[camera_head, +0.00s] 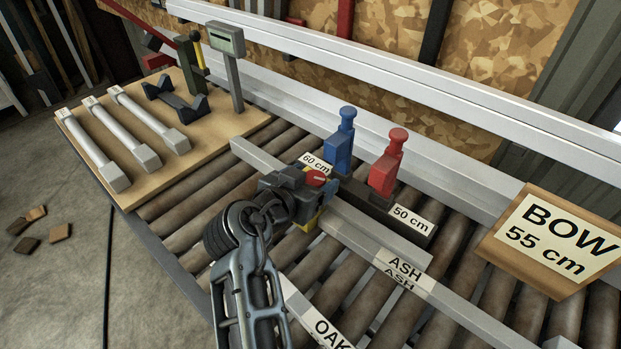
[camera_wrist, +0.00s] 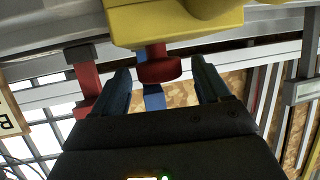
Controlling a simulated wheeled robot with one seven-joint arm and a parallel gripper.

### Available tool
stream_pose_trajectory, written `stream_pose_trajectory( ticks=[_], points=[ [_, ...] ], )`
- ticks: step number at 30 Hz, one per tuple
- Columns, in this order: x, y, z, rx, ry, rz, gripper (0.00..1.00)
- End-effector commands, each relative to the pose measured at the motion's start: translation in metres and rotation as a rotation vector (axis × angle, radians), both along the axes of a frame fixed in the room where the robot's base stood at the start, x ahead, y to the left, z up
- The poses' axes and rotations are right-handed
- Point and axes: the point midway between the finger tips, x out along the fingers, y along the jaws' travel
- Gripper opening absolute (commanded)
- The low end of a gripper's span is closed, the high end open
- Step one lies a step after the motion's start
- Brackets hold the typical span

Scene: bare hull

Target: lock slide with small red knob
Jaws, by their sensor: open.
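The small red knob (camera_head: 316,178) sits on a yellow slide body (camera_head: 311,223), partly hidden behind my gripper (camera_head: 306,186). In the wrist view the yellow body (camera_wrist: 175,22) fills the top, and the red knob (camera_wrist: 158,66) shows just below it. The two fingers of my gripper (camera_wrist: 163,84) stand apart, left and right of the knob, with gaps on both sides. Nothing is held. Whether the slide is locked cannot be seen.
A blue stop (camera_head: 340,143) marked 60 cm and a red stop (camera_head: 388,163) marked 50 cm stand behind. Grey bars labelled ASH (camera_head: 390,254) and OAK lie on rollers. A BOW 55 cm sign (camera_head: 555,238) is at right; a wooden board (camera_head: 215,125) with white bars is at left.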

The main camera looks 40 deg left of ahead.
Motion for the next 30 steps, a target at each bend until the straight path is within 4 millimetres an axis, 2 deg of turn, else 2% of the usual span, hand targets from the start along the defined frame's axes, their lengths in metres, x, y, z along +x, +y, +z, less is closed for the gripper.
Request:
stream_pose_trajectory(
  ticks=[2,19,30],
  points=[
    [-0.0002,0.0001,0.0001,0.0,0.0,0.0,0.74],
    [-0.0005,0.0001,0.0002,-0.001,0.0,0.0,0.2],
    [0.0002,0.0036,-0.0062,0.001,-0.001,-0.087,0.2]
  ],
)
